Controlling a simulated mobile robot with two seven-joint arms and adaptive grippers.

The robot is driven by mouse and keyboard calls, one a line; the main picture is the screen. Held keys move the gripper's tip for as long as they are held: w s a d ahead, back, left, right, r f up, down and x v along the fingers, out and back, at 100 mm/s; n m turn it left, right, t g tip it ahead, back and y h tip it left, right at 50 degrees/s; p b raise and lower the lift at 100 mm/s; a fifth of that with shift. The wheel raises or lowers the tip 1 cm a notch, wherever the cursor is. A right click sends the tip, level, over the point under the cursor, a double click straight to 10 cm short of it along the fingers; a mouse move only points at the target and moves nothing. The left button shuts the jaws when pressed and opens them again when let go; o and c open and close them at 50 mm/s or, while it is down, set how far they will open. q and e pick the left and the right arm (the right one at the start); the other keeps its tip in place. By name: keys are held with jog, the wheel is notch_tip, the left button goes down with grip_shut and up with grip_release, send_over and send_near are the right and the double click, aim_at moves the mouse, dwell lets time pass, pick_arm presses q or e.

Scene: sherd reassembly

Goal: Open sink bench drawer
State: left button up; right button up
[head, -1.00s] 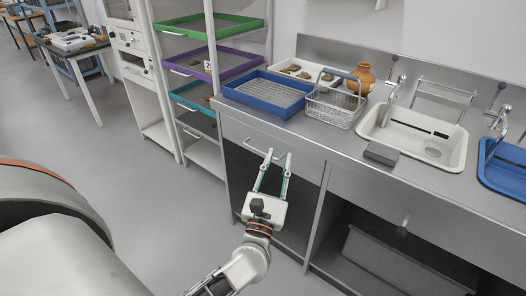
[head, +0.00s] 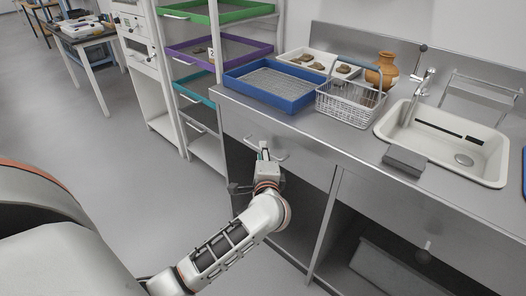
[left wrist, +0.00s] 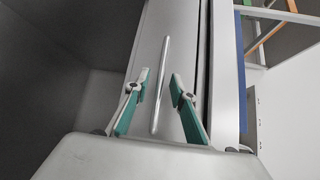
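The sink bench drawer (head: 312,168) has a plain grey front under the steel counter and looks shut. Its thin bar handle (head: 281,157) is partly hidden by my left gripper (head: 264,151) in the head view. In the left wrist view the handle (left wrist: 164,62) runs lengthwise between the two green-padded fingers of my left gripper (left wrist: 160,80). The fingers are apart, one on each side of the bar, with visible gaps. I cannot tell how deep the bar sits between them. My right gripper is not in view.
On the counter stand a blue tray (head: 232,81), a wire basket (head: 345,108), a clay jug (head: 384,68), a grey block (head: 404,160) and a sink basin (head: 486,177). A rack with a purple tray (head: 183,51) stands left of the bench. The floor (head: 150,190) before it is clear.

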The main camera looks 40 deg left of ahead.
pick_arm(q)
jog(key=shift+x, duration=0.8)
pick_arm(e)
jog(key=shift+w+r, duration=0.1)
pick_arm(q)
grip_shut()
